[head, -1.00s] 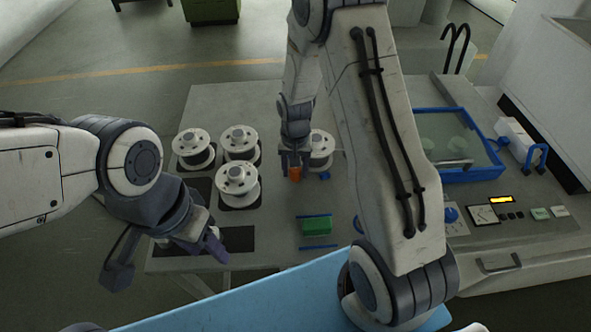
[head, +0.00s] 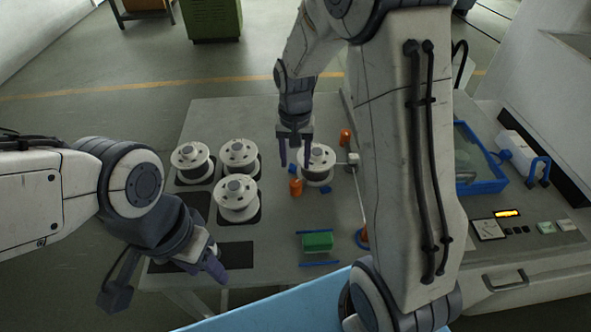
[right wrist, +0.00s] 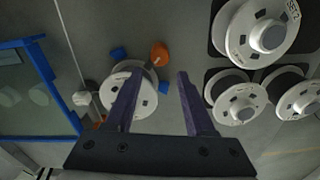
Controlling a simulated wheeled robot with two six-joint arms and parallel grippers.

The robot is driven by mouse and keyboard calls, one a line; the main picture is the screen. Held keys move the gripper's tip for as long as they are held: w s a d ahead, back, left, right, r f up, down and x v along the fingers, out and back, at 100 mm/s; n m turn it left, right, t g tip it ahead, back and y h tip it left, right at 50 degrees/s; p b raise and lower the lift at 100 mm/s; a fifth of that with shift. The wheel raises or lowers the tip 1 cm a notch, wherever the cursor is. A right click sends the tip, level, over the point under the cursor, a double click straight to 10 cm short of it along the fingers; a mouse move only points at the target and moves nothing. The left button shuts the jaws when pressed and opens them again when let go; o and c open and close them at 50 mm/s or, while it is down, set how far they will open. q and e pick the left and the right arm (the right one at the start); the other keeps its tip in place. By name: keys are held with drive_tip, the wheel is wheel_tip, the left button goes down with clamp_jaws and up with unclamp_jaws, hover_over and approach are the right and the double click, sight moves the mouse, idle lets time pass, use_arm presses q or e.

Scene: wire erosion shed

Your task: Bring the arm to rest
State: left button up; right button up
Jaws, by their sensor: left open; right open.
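My right gripper (head: 295,162) hangs open and empty above the table, at the near-left side of a white spool (head: 318,160). In the right wrist view its two dark purple fingers (right wrist: 155,100) stand apart, and one overlaps that spool (right wrist: 143,104). My right arm runs down the right half of the head view and hides part of the table and machine. My left gripper (head: 213,262) is low over the table's front left edge, by a dark pad. Its fingers are seen from the side.
Several white spools (head: 237,198) stand at the table's left. Orange cylinders (head: 295,187), small blue pieces (head: 325,191) and a green block (head: 318,241) between blue strips lie near the middle. A machine with a blue-rimmed tank (head: 483,186) stands right. Bare table (head: 270,222) shows between.

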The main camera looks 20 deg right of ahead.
drive_tip(key=shift+r, duration=0.2)
idle(0.3)
drive_tip(key=shift+s+a+r, duration=0.1)
drive_tip(key=shift+a, duration=0.15)
drive_tip(key=s+a+r+n, duration=0.6)
drive_tip(key=s+a+n, duration=0.1)
drive_tip(key=s+a, duration=0.45)
drive_tip(key=s+a+r+n+y, duration=0.1)
drive_tip(key=s+n, duration=0.4)
drive_tip(key=s, duration=0.7)
drive_tip(key=shift+a+r+n, duration=0.3)
drive_tip(key=shift+a, duration=0.25)
drive_tip(key=shift+s, duration=0.15)
